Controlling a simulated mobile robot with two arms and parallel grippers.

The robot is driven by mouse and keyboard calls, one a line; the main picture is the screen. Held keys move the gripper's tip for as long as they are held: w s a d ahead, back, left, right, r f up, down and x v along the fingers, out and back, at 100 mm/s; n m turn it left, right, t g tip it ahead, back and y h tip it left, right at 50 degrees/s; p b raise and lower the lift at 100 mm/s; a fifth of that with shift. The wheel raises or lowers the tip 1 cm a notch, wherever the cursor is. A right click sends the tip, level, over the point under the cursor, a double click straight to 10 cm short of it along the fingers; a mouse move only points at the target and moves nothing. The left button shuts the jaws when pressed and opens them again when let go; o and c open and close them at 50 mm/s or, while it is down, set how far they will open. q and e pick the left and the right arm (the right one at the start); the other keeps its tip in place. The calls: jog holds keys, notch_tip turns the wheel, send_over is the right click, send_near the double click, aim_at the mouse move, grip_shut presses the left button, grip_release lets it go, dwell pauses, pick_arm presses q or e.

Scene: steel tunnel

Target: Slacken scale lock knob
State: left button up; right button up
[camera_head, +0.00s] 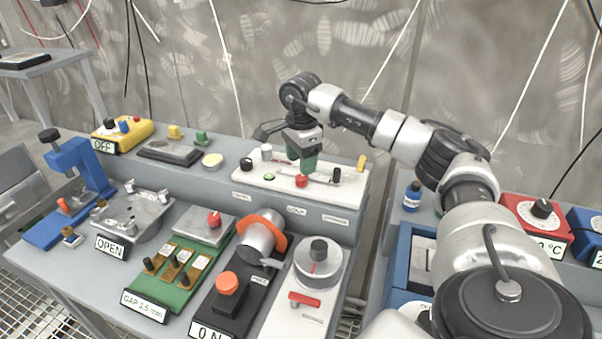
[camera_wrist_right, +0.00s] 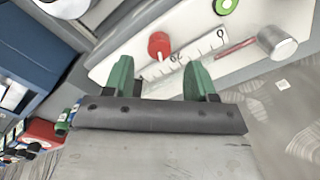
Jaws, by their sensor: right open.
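A white panel (camera_head: 250,180) stands on the raised back shelf of the bench, with a ruler-like scale (camera_wrist_right: 187,55) on it. A red knob (camera_head: 301,181) stands on this panel beside the scale. In the right wrist view the red knob (camera_wrist_right: 159,45) appears beyond the gap between the fingers, nearer the left finger. My right gripper (camera_head: 303,163) hangs over the panel, behind the red knob in the head view. Its green fingers are apart and empty in the wrist view (camera_wrist_right: 160,80). Contact with the panel cannot be told. My left gripper is not in view.
The same panel carries a black knob (camera_head: 337,174), a green ring (camera_head: 269,177) and a grey cylinder (camera_wrist_right: 277,41). A red-handled fixture (camera_head: 304,299) and an orange-collared cylinder (camera_head: 262,236) stand in front. A red dial box (camera_head: 540,212) is at the right.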

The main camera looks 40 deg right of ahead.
notch_tip(320, 180, up, 6)
dwell(0.7)
